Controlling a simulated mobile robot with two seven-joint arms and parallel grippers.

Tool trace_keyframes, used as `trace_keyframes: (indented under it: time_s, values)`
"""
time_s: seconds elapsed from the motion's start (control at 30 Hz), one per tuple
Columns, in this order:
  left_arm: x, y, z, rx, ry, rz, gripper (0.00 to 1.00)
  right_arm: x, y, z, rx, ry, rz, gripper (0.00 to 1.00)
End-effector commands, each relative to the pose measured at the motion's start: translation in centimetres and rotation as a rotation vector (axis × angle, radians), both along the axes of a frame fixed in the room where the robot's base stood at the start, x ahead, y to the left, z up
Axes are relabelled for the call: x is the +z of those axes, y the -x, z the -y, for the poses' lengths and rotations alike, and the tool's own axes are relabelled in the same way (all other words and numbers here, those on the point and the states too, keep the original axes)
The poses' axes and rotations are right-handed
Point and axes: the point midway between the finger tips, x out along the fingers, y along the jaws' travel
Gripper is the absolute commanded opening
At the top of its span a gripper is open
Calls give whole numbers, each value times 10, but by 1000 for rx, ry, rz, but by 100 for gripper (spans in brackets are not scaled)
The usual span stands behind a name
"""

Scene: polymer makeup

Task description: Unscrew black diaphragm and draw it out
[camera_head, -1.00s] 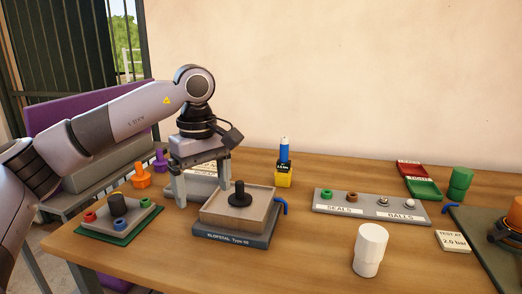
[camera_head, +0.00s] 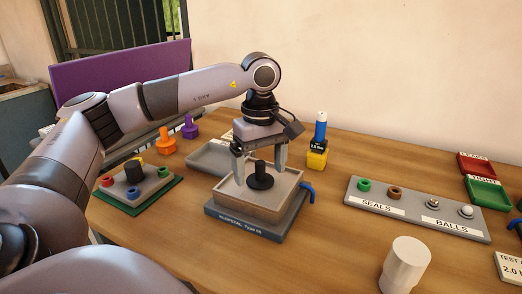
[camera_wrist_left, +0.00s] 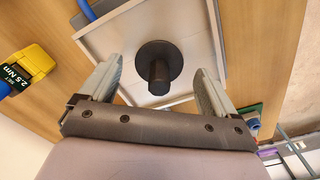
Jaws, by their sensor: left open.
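The black diaphragm (camera_head: 260,177) is a round disc with an upright stem. My left gripper (camera_head: 260,172) is open above the housing, with a finger on each side of the stem. The left wrist view shows the diaphragm (camera_wrist_left: 158,62) ahead of the two spread fingers (camera_wrist_left: 158,88), apart from both. My right gripper is not in view.
A blue handle (camera_head: 308,191) sticks out at the housing's right. A blue-and-yellow torque tool (camera_head: 318,145) stands behind it. A grey tray (camera_head: 205,158) lies behind left; a green-based block with coloured rings (camera_head: 150,190) is left. A seals and balls rack (camera_head: 410,212) and white cup (camera_head: 405,265) are right.

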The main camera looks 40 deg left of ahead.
Motion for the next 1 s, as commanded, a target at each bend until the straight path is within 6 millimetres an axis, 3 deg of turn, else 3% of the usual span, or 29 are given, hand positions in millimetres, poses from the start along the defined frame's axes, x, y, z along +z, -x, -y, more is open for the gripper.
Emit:
trace_keyframes:
  time_s: [0.13,0.4,0.43,0.6,0.7,1.0]
  values:
    - [-10,0,0,-1,-1,0,90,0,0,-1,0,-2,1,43]
    - [-12,0,0,-1,-1,1,90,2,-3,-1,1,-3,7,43]
    - [-12,0,0,-1,-1,1,87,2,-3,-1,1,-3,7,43]
    - [-12,0,0,-1,-1,1,32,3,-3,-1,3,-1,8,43]
    - [-12,0,0,1,1,2,26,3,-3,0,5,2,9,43]
    - [-12,0,0,157,1,1,26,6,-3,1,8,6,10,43]
